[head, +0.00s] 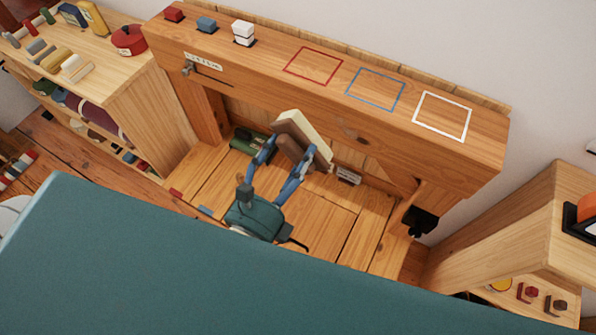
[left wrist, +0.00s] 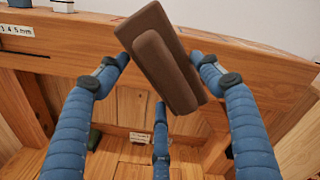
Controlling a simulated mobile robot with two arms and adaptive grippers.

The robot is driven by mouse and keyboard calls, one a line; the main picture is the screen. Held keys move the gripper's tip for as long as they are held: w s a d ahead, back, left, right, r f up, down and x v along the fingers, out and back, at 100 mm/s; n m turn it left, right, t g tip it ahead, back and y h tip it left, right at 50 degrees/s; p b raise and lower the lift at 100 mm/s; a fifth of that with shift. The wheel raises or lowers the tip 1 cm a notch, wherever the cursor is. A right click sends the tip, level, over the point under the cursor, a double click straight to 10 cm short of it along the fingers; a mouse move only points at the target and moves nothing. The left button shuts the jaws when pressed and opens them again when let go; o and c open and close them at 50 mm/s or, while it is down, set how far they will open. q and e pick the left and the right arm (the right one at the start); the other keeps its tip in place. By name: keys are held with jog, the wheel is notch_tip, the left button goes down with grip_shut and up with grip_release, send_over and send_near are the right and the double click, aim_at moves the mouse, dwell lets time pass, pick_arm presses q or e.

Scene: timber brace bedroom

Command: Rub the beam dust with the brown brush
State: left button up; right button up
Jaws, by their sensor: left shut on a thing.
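The brown brush has a brown back and handle (head: 289,150) and a cream bristle side (head: 303,132). My left gripper (head: 296,152), with blue fingers, is shut on it in front of the wooden beam (head: 230,85). In the left wrist view the brush (left wrist: 158,58) is tilted between the fingers, its brown back towards the camera. The beam dust (head: 351,131) appears as a dark smudge on the beam's front face, right of the brush and apart from it in the picture. The brush hides part of the beam. My right gripper is not in view.
On the beam's top stand red (head: 174,15), blue (head: 206,24) and white (head: 243,33) blocks, left of three coloured square outlines. A green object (head: 250,142) lies below the beam. A shelf with several items (head: 120,75) is at left; another wooden unit (head: 520,235) is at right.

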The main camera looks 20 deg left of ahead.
pick_arm(q)
jog(key=shift+m+h, duration=0.3)
jog(key=shift+m, duration=0.1)
jog(key=f, duration=0.1)
jog(key=w+d+f, duration=0.1)
jog(key=f, duration=0.1)
jog(key=w+f+b, duration=0.1)
jog(key=shift+d+f, duration=0.25)
jog(key=shift+d, duration=0.05)
jog(key=w, duration=0.2)
jog(key=w+p, duration=0.1)
jog(key=shift+w+d, duration=0.25)
jog(key=shift+d, duration=0.05)
jog(key=shift+w+d+f, duration=0.1)
jog(key=shift+w, duration=0.55)
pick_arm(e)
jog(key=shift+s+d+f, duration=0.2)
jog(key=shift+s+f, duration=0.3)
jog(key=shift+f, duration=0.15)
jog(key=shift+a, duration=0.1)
pick_arm(q)
jog(key=shift+w+d, duration=0.1)
jog(key=shift+w, duration=0.35)
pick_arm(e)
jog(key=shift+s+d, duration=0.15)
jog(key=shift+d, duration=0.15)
pick_arm(q)
jog(key=shift+w+d, duration=0.1)
jog(key=shift+w, duration=0.4)
